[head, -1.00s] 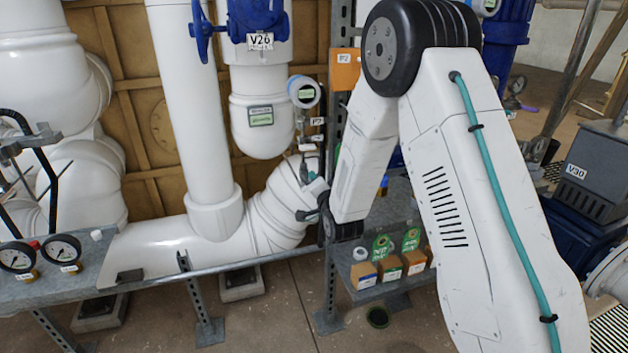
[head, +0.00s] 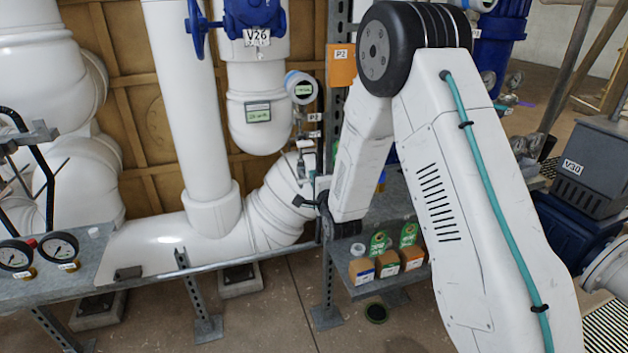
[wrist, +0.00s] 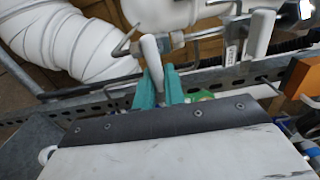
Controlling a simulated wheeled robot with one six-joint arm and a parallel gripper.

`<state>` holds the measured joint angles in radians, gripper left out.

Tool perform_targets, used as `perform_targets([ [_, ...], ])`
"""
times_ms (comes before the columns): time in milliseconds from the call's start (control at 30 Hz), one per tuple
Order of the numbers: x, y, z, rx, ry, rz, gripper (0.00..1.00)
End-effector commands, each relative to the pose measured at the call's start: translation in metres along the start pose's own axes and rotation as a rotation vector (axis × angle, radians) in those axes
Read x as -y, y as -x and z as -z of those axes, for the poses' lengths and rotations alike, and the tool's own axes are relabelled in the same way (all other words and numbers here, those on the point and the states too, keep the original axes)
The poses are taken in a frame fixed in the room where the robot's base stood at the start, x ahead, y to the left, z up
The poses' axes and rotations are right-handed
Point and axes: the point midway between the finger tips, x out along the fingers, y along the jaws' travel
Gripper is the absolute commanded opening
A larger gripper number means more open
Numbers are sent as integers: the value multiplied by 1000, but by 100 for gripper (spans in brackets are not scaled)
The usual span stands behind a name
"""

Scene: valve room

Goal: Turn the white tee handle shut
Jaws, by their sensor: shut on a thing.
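The white tee handle (wrist: 150,52) is a pale bar standing near the middle of the wrist view, beside metal pipework. My gripper (wrist: 159,88) has teal fingers, closed around the lower part of the handle; its upper part sticks out beyond the fingertips. In the head view my gripper (head: 314,194) is small, at the end of my arm, in front of the thin pipework right of the big white elbow pipe. My wrist partly covers that spot, so the handle cannot be made out clearly there.
A second white handle (wrist: 259,34) stands close by on the right. The large white pipe (wrist: 68,45) is on the left. A slotted steel rail (wrist: 100,108) runs behind my fingers.

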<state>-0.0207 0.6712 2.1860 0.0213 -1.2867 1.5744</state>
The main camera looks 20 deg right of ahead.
Motion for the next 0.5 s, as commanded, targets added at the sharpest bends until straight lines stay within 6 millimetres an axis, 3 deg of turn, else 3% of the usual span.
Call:
perform_targets([
  [400,0,0,1,-3,-7,1,0],
  [433,0,0,1,-3,-7,1,17],
  [500,0,0,1,-2,-7,1,33],
])
